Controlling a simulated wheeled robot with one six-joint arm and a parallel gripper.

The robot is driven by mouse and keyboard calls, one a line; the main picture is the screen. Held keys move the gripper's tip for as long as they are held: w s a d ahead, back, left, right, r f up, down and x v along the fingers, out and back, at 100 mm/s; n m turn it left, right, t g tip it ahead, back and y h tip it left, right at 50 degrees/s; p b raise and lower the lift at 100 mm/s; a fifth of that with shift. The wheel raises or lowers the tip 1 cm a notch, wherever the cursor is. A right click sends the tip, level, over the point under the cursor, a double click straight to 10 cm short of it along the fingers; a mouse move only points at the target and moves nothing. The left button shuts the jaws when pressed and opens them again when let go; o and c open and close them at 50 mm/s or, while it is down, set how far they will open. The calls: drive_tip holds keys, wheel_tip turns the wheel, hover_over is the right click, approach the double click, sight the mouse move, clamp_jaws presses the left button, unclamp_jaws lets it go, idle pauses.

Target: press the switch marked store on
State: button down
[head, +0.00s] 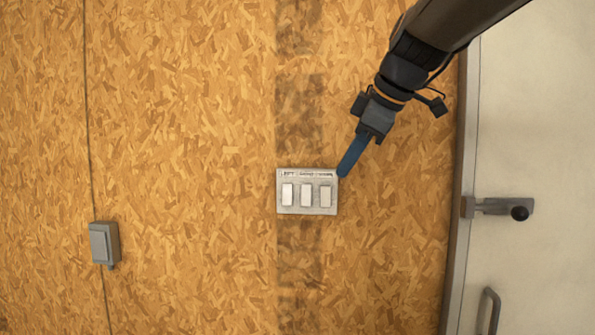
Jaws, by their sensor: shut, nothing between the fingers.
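A grey switch plate (307,211) with three white rocker switches is fixed to the chipboard wall. Small dark labels run along its top edge, too small to read surely, so I cannot tell which one is marked store. The left switch (288,195), middle switch (307,195) and right switch (325,196) sit side by side. My gripper (343,174) comes in from the upper right with its blue fingers shut and empty. In the picture its tips are at the plate's upper right corner; I cannot tell whether they touch it.
A grey box (104,244) is mounted on the wall at the lower left. A pale door (535,120) with a latch (497,207) and a handle (489,310) stands at the right, beside its frame. The wall around the plate is clear.

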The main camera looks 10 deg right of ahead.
sight(331, 185)
drive_tip(key=p+x, duration=0.1)
drive_tip(key=x, duration=0.2)
drive_tip(key=w+p+x, duration=0.1)
drive_tip(key=x, duration=0.2)
drive_tip(key=d+r+p+x, duration=0.1)
drive_tip(key=p+x, duration=0.1)
drive_tip(key=x, duration=0.1)
drive_tip(key=shift+w+a+f, duration=0.1)
drive_tip(key=shift+w+f, duration=0.15)
drive_tip(key=shift+w, duration=0.35)
drive_tip(key=shift+w+d, duration=0.2)
drive_tip(key=shift+w, duration=0.5)
drive_tip(key=shift+d+r+p, duration=0.1)
drive_tip(key=shift+p, duration=0.2)
